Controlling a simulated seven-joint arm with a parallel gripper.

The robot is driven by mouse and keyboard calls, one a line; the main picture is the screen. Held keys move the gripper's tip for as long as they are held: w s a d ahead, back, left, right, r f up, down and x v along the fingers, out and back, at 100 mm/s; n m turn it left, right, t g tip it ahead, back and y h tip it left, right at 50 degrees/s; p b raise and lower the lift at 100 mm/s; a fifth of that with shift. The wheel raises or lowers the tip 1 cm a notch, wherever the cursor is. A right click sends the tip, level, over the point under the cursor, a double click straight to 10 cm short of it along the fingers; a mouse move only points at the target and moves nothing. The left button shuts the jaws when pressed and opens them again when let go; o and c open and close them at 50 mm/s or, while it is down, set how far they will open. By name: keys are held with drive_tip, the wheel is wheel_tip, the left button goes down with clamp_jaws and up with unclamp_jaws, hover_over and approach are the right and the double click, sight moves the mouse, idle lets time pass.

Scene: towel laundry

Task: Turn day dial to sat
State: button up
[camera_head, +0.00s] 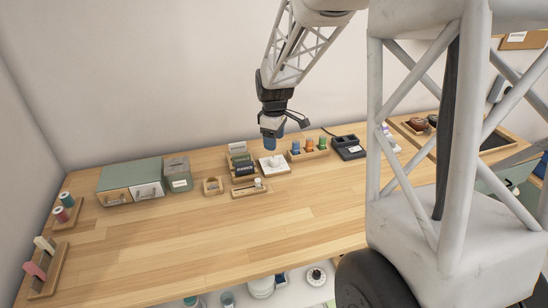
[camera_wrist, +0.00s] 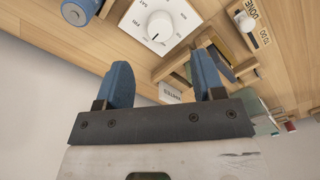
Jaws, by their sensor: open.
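The day dial is a white square plate (camera_head: 280,168) on the table, under my gripper in the head view. In the wrist view its round white knob (camera_wrist: 160,26) stands on the plate (camera_wrist: 133,20), with small day letters around it. Letters like SAT and FRI show on the left side; part of the plate is cut off at the top. A dark mark is on the knob's lower edge, but I cannot surely tell which day it points to. My gripper (camera_head: 270,142) is above the dial, its blue fingers (camera_wrist: 163,68) open and empty, apart from the knob.
A small rack with cards (camera_head: 240,160) is to the left, a tray of coloured spools (camera_head: 311,154) to the right. The front table is clear.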

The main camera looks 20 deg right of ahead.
sight(274, 159)
drive_tip(key=shift+f, duration=3.8)
drive_tip(key=c, duration=0.9)
